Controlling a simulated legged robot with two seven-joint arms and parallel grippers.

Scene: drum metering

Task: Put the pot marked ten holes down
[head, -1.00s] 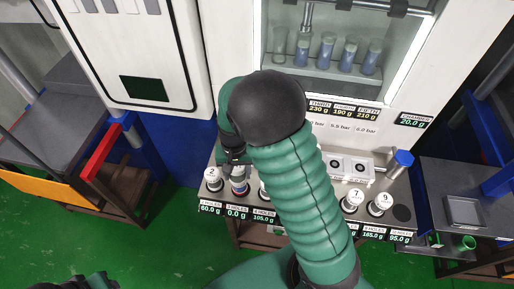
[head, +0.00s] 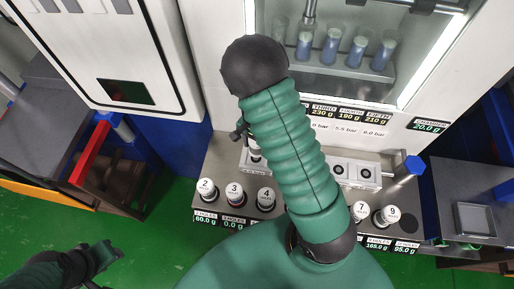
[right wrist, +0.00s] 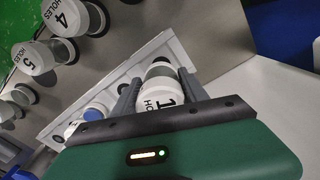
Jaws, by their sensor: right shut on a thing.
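In the right wrist view a white-capped pot (right wrist: 162,90) stands between the fingers of my right gripper (right wrist: 158,88), which is shut on it. Its label shows a "1" and "HOLES"; the gripper body may hide another digit. In the head view my right gripper (head: 240,132) is mostly hidden behind my green arm, by the pale block behind the pot row. A dark round spot (head: 405,220) at the right end of the steel shelf (head: 222,168) is bare. My left gripper (head: 98,262) is at the lower left, empty and apparently open.
Pots marked 2 (head: 206,188), 3 (head: 234,192), 4 (head: 266,198), 7 (head: 359,211) and 9 (head: 388,215) stand along the shelf front. My arm hides the row's middle. Blue-filled cups (head: 331,45) stand in the lit chamber.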

